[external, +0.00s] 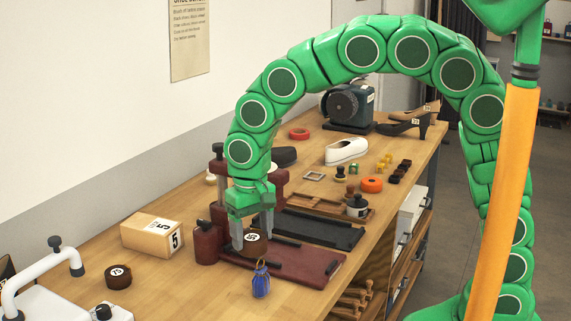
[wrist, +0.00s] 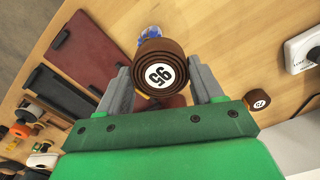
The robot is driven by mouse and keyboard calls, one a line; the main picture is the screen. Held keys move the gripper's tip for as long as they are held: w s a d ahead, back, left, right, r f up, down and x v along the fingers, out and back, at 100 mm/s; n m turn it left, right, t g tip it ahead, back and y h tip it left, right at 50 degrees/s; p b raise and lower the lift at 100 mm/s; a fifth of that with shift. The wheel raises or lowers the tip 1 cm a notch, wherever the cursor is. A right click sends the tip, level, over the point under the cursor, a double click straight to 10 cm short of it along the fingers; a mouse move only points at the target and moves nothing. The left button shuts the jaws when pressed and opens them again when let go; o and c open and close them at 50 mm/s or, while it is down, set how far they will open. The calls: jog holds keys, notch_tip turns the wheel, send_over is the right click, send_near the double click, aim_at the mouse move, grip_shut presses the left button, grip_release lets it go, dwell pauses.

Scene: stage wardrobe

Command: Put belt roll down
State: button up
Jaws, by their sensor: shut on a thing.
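A brown belt roll (external: 256,243) with a white "95" label is between the two grey fingers of my gripper (external: 252,234). In the wrist view the roll (wrist: 158,77) sits between the fingertips (wrist: 160,85), label facing the camera. It appears over or beside the left end of a dark red board (external: 305,262); I cannot tell whether it touches anything below. The dark red board also shows in the wrist view (wrist: 93,40). A smaller brown roll labelled "75" (external: 118,276) lies on the table at the left, apart from my gripper.
A small blue item (external: 261,280) stands just in front of the dark red board. A black board (external: 322,229) lies behind it. Bare wood (external: 190,285) lies between roll "75" and the blue item.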

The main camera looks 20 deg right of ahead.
jog(key=shift+s+d+r, duration=0.1)
jog(key=shift+d+r, duration=0.05)
jog(key=w+a+r, duration=0.2)
jog(key=w+a, duration=0.4)
jog(key=a, duration=0.1)
jog(key=m, duration=0.2)
send_over(176, 224)
jog(key=shift+w+f, duration=0.1)
jog(key=shift+f, duration=3.8)
jog(key=shift+f, duration=0.15)
jog(key=o, duration=1.1)
